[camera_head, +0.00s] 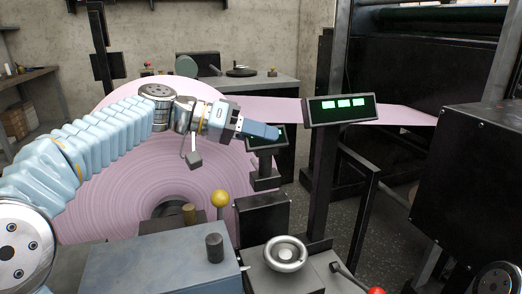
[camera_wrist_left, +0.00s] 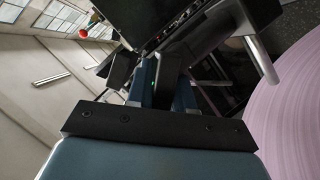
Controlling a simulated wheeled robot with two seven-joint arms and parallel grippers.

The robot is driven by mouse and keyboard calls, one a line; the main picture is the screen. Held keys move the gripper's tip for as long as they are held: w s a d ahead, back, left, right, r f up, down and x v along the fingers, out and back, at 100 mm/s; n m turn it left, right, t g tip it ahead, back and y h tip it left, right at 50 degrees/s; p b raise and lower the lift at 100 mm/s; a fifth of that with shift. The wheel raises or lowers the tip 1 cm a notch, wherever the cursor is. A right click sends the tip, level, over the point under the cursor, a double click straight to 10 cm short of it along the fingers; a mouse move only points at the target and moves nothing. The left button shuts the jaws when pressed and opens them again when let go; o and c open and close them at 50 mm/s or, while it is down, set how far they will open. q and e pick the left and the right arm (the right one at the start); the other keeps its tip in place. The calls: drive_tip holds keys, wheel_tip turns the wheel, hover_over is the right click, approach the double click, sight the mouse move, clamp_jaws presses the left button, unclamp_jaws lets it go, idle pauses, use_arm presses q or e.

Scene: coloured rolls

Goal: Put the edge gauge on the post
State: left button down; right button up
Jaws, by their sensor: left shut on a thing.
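My left gripper (camera_head: 264,131) reaches in from the left, in front of the pink roll, and is shut on the edge gauge (camera_head: 280,143). The gauge is a small dark box with a green display, partly hidden by the blue fingers. In the left wrist view the dark gauge body (camera_wrist_left: 172,68) sits between the two fingers, with a small green light showing. A short dark post (camera_head: 265,162) stands directly below the gauge on a black block. I cannot tell whether the gauge touches the post. My right gripper is not in view.
A large pink roll (camera_head: 130,190) fills the left, its web running right under a black display panel (camera_head: 340,108) with green readouts. A yellow knob (camera_head: 220,198), a handwheel (camera_head: 285,253) and a red knob (camera_head: 376,291) stand in front. A black cabinet (camera_head: 470,180) is at right.

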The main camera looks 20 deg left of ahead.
sight(261, 151)
use_arm(q)
drive_tip(key=shift+w+a+f, duration=0.1)
drive_tip(key=shift+w+f, duration=0.05)
drive_tip(key=shift+f, duration=0.85)
drive_tip(key=shift+w+a+f, duration=0.1)
drive_tip(key=shift+w+f, duration=0.05)
drive_tip(key=shift+f, duration=0.8)
drive_tip(key=shift+f+b, duration=0.1)
drive_tip(key=shift+b, duration=0.2)
drive_tip(key=c, duration=1)
unclamp_jaws()
drive_tip(key=shift+r, duration=0.2)
drive_tip(key=v, duration=1.2)
drive_tip(key=shift+f, duration=0.1)
